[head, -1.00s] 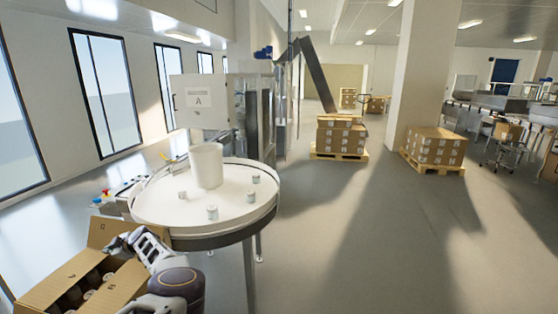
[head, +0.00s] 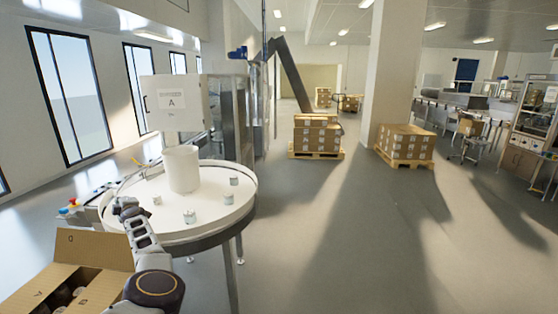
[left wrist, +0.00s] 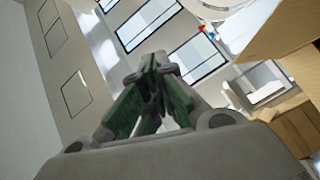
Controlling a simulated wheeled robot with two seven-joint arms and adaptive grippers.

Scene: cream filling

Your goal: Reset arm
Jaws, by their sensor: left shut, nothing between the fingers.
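My left gripper (head: 124,206) shows in the head view at the lower left, in front of the near-left edge of the round table and above the open cardboard box. In the left wrist view its green-padded fingers (left wrist: 158,66) are shut with nothing between them. The open cardboard box (head: 92,246) stands at the lower left, with some items partly visible inside. My left forearm hides its right side. My right gripper is in neither view.
The round white table (head: 215,215) carries a large white cylinder (head: 182,168) and several small jars (head: 189,216). A cabinet marked A (head: 171,101) stands behind it. Pallets of boxes (head: 317,135) are further back.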

